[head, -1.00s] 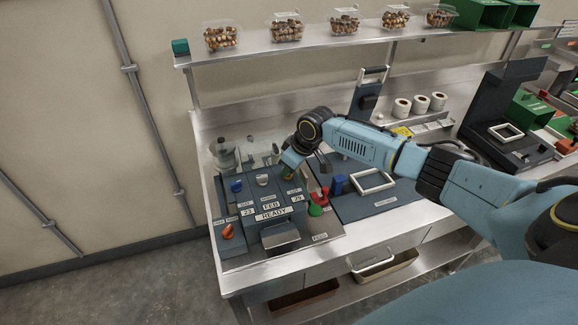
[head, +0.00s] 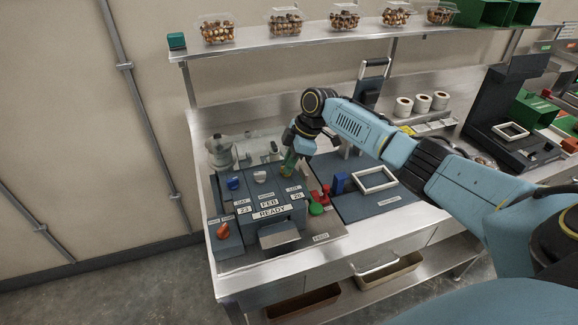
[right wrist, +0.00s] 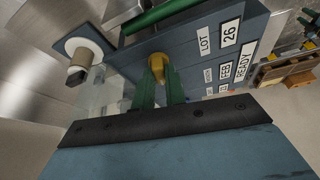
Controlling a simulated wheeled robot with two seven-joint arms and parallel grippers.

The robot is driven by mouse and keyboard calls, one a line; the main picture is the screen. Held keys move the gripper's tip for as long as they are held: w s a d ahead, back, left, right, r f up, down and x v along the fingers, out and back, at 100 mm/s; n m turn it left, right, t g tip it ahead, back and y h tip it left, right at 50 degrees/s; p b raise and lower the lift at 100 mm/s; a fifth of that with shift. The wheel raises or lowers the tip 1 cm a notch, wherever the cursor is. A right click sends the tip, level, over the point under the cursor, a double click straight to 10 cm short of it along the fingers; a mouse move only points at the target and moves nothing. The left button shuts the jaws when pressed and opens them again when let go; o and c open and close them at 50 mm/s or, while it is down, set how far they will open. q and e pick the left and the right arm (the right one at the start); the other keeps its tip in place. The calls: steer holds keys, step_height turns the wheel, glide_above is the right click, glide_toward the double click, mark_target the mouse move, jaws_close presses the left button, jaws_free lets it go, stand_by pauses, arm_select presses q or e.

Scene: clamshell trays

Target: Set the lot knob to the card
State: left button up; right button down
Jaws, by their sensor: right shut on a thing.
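The printer panel (head: 240,200) has a row of knobs on top and a READY window (head: 269,212). My right gripper (head: 287,172) is at the right end of this row and hides the lot knob in the head view. In the right wrist view, its green fingers (right wrist: 160,82) are shut on the yellow lot knob (right wrist: 157,62). Beside it are the LOT label (right wrist: 204,40) and a window reading 26 (right wrist: 231,31). A small yellow item (head: 407,130), perhaps the card, lies at the back; its print is too small to read. My left gripper is not in view.
A blue knob (head: 234,183) and a white knob (head: 260,177) sit left of my gripper. Red (head: 325,192) and green (head: 316,208) buttons stand at the right. A white frame (head: 375,180) lies on the dark mat. Filled clamshells (head: 286,22) line the upper shelf.

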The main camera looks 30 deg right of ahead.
stand_by(0.3)
steer(key=c, duration=1.4)
jaws_free()
steer(key=shift+c, duration=0.2)
steer(key=v, duration=1.3)
steer(key=shift+r+b, duration=0.2)
steer(key=shift+b, duration=0.2)
